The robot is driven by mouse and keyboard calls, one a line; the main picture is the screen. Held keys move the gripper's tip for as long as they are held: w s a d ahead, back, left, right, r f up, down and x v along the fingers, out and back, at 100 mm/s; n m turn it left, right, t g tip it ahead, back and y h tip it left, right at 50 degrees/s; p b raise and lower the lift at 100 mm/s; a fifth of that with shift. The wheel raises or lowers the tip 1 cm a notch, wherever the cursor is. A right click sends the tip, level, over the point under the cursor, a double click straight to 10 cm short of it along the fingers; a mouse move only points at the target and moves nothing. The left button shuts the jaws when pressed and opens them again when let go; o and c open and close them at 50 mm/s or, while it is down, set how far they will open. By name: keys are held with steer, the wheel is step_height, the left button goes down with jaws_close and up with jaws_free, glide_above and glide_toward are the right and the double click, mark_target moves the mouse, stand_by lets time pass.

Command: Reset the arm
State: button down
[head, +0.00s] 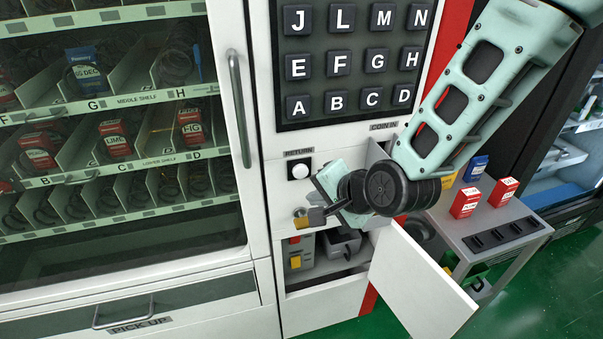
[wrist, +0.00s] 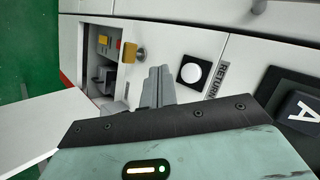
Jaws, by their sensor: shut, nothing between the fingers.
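My gripper (head: 318,216) hangs in front of the vending machine's control column in the head view, below the RETURN button (head: 299,171). Its grey fingers are shut and empty; they also show in the wrist view (wrist: 158,85). The round RETURN button (wrist: 190,73) is to the right of the fingers there. A lock knob (wrist: 139,53) with an orange tag is just beyond the fingertips, with no clear contact. My arm comes down from the upper right in the head view and hides part of the column and the COIN IN area.
A white door (head: 421,282) stands open below my arm, baring a compartment (head: 322,262) with a yellow-and-red switch. A keypad (head: 350,62) is above. Glass-fronted shelves fill the left.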

steer(key=shift+r, duration=0.1)
steer(key=s+d+r+n+g+h, duration=0.2)
steer(key=s+d+n, duration=0.1)
steer(key=s+n, duration=0.2)
steer(key=s+d+r+n+g+h, duration=0.1)
steer(key=s+d+r+n+g, duration=0.2)
steer(key=s, duration=0.6)
steer(key=s+d+r+n+g+h, duration=0.2)
steer(key=s+d+n, duration=0.2)
steer(key=s+n, duration=0.3)
steer(key=shift+s+d+r+g+h, duration=0.15)
steer(key=shift+s+d+g+h, duration=0.15)
steer(key=shift+s, duration=0.3)
